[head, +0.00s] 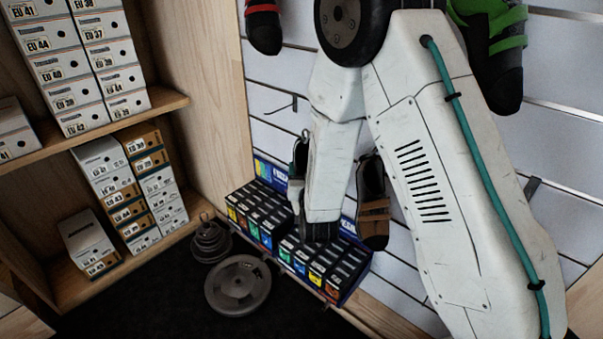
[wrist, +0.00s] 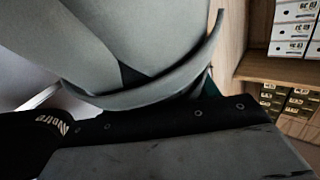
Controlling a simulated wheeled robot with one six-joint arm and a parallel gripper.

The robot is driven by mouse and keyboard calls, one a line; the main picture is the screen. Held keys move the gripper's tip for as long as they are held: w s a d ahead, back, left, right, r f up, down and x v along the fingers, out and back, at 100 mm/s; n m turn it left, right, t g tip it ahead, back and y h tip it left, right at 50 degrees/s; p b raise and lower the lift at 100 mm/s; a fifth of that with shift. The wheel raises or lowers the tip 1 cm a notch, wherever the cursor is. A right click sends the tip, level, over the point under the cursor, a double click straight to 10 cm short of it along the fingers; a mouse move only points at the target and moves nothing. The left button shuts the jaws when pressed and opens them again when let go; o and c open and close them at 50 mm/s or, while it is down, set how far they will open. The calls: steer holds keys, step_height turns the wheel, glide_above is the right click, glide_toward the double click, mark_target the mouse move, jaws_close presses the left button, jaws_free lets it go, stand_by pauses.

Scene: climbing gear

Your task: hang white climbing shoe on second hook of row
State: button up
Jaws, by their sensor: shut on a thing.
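My arm fills the middle of the head view, and its lower end with my gripper (head: 319,228) hangs in front of the slatted wall. The pale grey-white climbing shoe (wrist: 140,40) fills much of the wrist view, very close to the camera. My gripper is shut on it; the fingertips are not clear. In the head view only a narrow dark and pale edge (head: 299,165), likely the shoe, shows left of my gripper. A bare hook (head: 283,107) sticks out of the wall to the upper left. Another hook (head: 532,187) shows right of my arm. Hooks between them are hidden.
A brown-and-black shoe (head: 374,208) hangs close right of my gripper. A red-black shoe (head: 263,27) and a green-black shoe (head: 490,50) hang above. Small boxes (head: 330,268) stand below. Weight plates (head: 238,287) lie on the floor. Wooden shelves (head: 165,103) of shoeboxes stand left.

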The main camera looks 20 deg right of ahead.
steer(key=w+d+f, duration=0.1)
steer(key=w+d, duration=0.3)
steer(key=d, duration=0.2)
steer(key=shift+f, duration=0.15)
stand_by(0.7)
steer(key=shift+w+d, duration=0.1)
stand_by(0.4)
steer(key=o, duration=1.2)
steer(key=shift+f, duration=0.1)
